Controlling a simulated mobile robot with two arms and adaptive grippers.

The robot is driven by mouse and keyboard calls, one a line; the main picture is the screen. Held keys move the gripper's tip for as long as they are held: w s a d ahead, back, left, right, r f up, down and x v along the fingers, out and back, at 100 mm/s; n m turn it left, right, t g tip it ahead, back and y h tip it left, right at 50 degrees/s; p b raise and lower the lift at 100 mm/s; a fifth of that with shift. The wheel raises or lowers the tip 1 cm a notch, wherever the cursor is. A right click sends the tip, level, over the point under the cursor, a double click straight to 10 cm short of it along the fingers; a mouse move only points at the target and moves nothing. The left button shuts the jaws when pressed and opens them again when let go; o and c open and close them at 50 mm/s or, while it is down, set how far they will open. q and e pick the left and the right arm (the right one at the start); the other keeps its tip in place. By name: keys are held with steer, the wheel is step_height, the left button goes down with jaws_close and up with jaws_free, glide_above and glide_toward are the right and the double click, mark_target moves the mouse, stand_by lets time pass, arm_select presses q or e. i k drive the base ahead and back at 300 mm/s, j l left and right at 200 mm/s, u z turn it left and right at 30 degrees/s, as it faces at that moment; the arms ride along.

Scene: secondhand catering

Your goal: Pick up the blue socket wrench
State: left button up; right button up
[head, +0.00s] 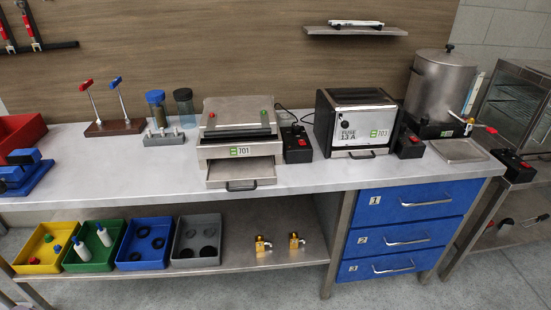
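A tool with a blue T-shaped handle and a thin metal shaft, which looks like the blue socket wrench (121,97), stands slightly tilted in a dark brown block (114,128) on the left part of the worktop. A similar tool with a red handle (92,101) stands to its left in the same block. The lower ends of both shafts meet the block, and their tips are hidden. Neither of my grippers is in view.
A blue device (25,172) and red bin (18,132) are at the far left. A grill-like machine (237,146) stands further right. The worktop (110,177) in front of the block is clear.

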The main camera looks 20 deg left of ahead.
mark_target(115, 84)
steer(key=u, duration=1.8)
